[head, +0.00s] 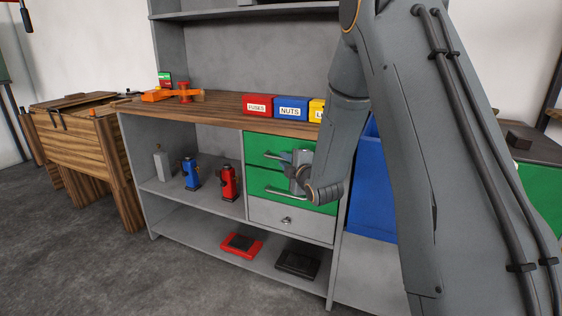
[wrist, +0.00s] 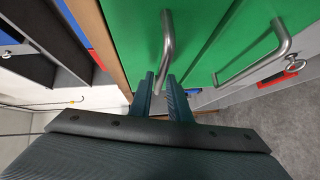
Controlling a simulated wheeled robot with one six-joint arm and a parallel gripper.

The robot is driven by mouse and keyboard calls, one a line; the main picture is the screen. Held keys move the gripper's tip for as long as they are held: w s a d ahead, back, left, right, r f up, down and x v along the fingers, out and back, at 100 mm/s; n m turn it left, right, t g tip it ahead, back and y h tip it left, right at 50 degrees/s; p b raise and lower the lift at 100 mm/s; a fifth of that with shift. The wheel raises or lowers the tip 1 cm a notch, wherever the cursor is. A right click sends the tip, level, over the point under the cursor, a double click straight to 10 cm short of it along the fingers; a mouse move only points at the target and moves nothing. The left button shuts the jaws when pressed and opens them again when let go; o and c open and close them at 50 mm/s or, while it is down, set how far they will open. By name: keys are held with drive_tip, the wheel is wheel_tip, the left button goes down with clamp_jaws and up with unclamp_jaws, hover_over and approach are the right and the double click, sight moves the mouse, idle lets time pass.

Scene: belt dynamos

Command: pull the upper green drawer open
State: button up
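The upper green drawer (head: 258,143) sits under the wooden worktop and looks shut, flush with the cabinet. Its bar handle (head: 272,155) sticks out, partly hidden by my gripper (head: 295,160). In the wrist view the upper drawer front (wrist: 192,35) fills the top middle, and its handle (wrist: 167,40) runs down to between the fingertips of my gripper (wrist: 161,80). The fingers are apart, one on each side of the bar, with a narrow gap showing. The lower green drawer (head: 262,181) has a similar handle (wrist: 260,62), clear of the fingers.
A grey drawer (head: 265,216) is below. Red (head: 258,104), blue (head: 291,107) and yellow bins stand on the worktop (head: 215,111). A blue panel (head: 370,210) is right of the drawers. Floor in front is clear.

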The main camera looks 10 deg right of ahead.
drive_tip(key=shift+x, duration=1.3)
drive_tip(key=shift+a, duration=0.1)
clamp_jaws()
